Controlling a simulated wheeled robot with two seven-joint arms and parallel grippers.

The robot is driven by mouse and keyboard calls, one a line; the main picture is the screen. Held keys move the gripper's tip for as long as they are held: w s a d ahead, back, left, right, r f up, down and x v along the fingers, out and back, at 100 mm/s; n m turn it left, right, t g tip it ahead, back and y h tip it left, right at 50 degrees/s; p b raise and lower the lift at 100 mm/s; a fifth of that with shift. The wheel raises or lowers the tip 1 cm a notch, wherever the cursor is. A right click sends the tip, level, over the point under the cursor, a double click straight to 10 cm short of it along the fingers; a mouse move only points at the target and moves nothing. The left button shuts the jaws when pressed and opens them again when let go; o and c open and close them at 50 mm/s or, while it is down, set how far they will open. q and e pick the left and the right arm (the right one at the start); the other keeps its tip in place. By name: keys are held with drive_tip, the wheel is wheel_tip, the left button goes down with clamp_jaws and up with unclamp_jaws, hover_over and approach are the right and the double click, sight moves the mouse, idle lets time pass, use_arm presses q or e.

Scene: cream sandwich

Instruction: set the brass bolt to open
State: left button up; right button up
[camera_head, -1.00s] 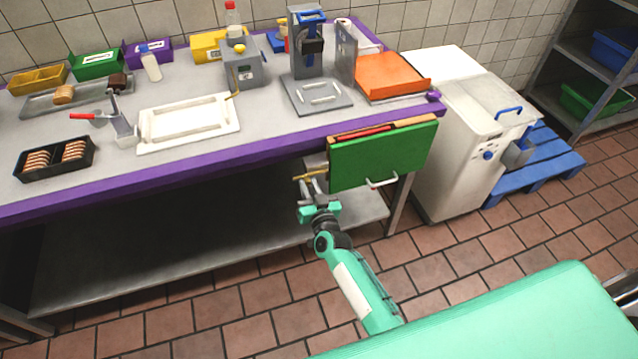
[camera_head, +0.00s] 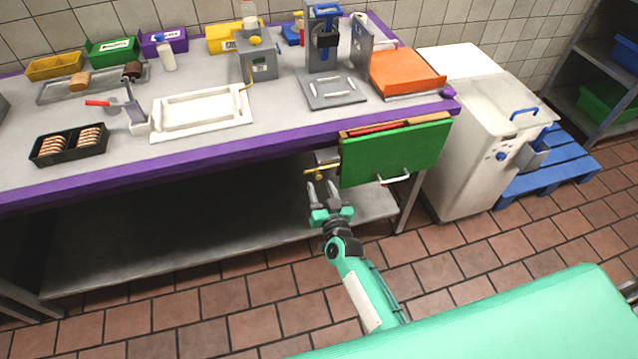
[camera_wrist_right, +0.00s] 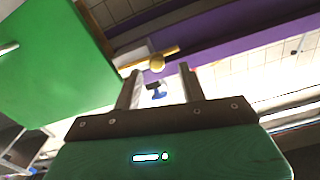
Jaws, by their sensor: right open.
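The brass bolt (camera_head: 319,174) sits under the table edge, just left of the green drawer front (camera_head: 395,155). In the right wrist view the bolt (camera_wrist_right: 156,63) shows as a brass rod with a round knob, beyond the fingertips. My right gripper (camera_head: 322,188) is open and empty, a little below the bolt and apart from it. Its two fingers (camera_wrist_right: 160,80) point toward the bolt in the wrist view, with the knob showing between and past them. My left gripper is not in view.
The purple-edged table (camera_head: 180,160) stands above the bolt, with a lower steel shelf (camera_head: 200,255) beneath. The drawer's white handle (camera_head: 394,179) juts out to the right of my gripper. A white machine (camera_head: 480,150) stands further right.

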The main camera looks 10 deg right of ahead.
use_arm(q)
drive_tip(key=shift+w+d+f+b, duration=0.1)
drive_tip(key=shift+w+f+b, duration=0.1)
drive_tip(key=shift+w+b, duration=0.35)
use_arm(e)
drive_tip(key=s, duration=1)
drive_tip(key=shift+s+d, duration=0.15)
drive_tip(key=shift+s, duration=0.2)
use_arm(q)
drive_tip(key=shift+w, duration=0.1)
